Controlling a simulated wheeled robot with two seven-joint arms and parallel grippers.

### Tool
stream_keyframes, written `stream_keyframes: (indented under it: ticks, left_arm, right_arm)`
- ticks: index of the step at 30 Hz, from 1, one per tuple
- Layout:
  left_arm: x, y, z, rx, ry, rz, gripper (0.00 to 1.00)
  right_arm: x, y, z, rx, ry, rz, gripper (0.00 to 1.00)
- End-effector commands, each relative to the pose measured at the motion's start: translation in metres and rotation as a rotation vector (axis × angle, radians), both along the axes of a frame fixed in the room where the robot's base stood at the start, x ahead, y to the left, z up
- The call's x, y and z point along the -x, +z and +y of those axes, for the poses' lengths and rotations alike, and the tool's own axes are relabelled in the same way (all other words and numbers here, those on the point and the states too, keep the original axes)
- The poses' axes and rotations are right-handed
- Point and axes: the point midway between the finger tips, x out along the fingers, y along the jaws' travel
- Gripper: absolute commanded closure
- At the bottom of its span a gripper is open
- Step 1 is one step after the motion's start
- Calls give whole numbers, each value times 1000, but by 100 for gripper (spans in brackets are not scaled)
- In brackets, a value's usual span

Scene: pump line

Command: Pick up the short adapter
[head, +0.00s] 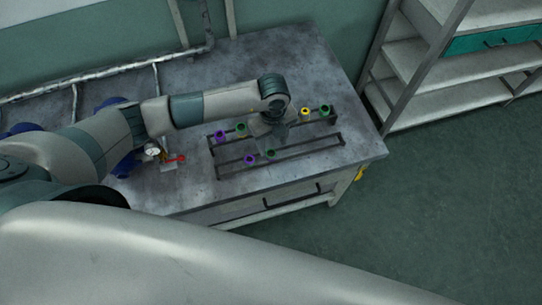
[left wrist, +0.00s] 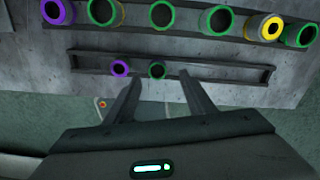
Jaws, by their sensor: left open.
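Several round fittings with dark bores and coloured rims stand in two rails on the workbench. The front rail (left wrist: 228,80) holds a small purple-rimmed fitting (left wrist: 120,69) and a small green-rimmed fitting (left wrist: 157,71); they also show in the head view, purple (head: 249,159) and green (head: 270,153). The frames do not label which one is the short adapter. My left gripper (left wrist: 160,77) is open and empty, its fingertips on either side of the small green-rimmed fitting in the left wrist view. In the head view my left gripper (head: 272,132) hangs over the rails. My right gripper is out of view.
The back rail holds larger fittings: purple (head: 220,136), green (head: 240,130), yellow (head: 305,111) and green (head: 325,110), with others partly hidden. A gauge (head: 152,149) and red-handled valve (head: 181,158) stand left. Shelving (head: 455,75) is at right. The front rail's right part is empty.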

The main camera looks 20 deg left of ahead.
Motion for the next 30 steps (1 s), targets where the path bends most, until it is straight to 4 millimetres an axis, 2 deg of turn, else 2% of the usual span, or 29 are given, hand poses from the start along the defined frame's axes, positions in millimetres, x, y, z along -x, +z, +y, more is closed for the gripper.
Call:
stream_keyframes:
  ticks: [11,24,30]
  left_arm:
    - [0,-4,1,0,0,0,51]
    - [0,-48,7,0,0,0,51]
    - [-1,-52,7,1,0,-1,51]
  right_arm:
    - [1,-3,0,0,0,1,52]
    - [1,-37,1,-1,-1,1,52]
    - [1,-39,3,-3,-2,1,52]
